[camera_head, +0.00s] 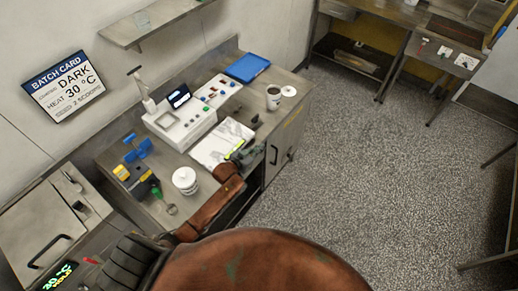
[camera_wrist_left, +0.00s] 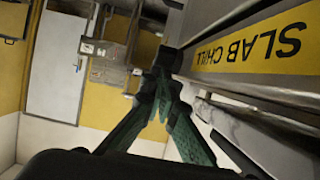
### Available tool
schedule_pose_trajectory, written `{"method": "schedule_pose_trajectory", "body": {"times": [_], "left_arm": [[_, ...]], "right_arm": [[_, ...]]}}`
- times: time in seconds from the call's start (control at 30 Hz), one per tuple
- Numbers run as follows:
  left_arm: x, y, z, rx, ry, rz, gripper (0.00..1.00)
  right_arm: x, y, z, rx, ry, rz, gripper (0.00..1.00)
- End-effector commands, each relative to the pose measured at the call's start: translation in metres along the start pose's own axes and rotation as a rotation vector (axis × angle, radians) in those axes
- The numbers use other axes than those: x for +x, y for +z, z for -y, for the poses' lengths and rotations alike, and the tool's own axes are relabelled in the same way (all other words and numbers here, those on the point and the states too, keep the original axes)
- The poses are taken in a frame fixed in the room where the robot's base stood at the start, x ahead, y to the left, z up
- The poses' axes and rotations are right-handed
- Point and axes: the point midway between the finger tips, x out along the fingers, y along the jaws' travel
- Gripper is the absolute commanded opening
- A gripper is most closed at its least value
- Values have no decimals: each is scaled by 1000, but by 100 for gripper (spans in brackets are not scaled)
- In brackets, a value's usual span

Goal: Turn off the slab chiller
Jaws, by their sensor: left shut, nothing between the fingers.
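My left gripper (camera_head: 250,155) is at the counter's front edge, left of the cabinet door in the head view. In the left wrist view its green fingers (camera_wrist_left: 160,78) come together at the tips, empty, beside the labelled edge. I cannot make out a power switch on the chiller. My right gripper is not in view.
The speckled floor (camera_head: 360,160) right of the cabinet is clear.

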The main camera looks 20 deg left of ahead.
Motion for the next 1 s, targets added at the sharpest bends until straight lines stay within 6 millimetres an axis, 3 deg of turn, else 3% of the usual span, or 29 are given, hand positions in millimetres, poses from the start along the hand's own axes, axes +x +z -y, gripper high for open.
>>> {"method": "schedule_pose_trajectory", "body": {"times": [0.17, 0.43, 0.47, 0.5, 0.7, 1.0], "left_arm": [[-6, -9, 1, 2, -1, -2, 0], [-24, -36, -3, 4, 7, -1, 0], [-28, -34, -3, 4, 7, 0, 0], [-36, -18, -2, 3, 7, 3, 0], [-72, 11, 0, 3, 3, 3, 0], [-102, 30, 0, 1, 3, 0, 0]], "right_arm": [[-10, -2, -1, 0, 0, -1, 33], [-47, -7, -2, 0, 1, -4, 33], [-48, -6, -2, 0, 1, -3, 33], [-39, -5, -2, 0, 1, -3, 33], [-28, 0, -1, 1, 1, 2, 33], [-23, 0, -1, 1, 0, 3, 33]]}}
